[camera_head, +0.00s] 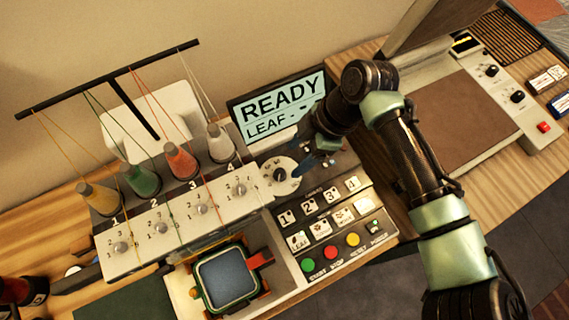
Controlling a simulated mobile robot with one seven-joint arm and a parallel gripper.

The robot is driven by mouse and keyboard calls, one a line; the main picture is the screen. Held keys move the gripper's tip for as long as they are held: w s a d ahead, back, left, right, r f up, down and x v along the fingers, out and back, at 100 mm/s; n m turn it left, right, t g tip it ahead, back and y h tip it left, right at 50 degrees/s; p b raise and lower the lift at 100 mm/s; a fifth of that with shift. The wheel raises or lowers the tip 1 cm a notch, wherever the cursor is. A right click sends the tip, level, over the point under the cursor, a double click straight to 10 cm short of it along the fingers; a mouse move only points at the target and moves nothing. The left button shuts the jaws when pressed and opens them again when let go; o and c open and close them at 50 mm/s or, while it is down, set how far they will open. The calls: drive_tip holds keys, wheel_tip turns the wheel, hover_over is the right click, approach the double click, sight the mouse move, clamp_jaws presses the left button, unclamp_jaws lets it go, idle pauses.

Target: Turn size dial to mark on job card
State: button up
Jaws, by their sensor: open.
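A round white dial (279,175) with a dark knob in its middle sits on the embroidery machine's panel, just below the screen; its markings are too small to read. It looks like the size dial. My gripper (317,158) is just right of the dial, above the panel, open with nothing seen between its fingers. The fingers are small and partly lost against the dark panel, and I cannot tell how high they are. No job card can be clearly made out.
The screen (280,105) reads "READY" and "LEAF". Thread cones (182,160) stand behind four-position dials on the left. Numbered, picture and coloured buttons (331,252) lie below my gripper. A hoop (228,275) sits in front. A press (460,110) stands at right, with small cards (546,80) beside it.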

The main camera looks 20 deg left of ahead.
sight(281, 172)
drive_tip(key=p+x, duration=0.1)
drive_tip(key=x, duration=0.6)
drive_tip(key=shift+f, duration=0.2)
clamp_jaws()
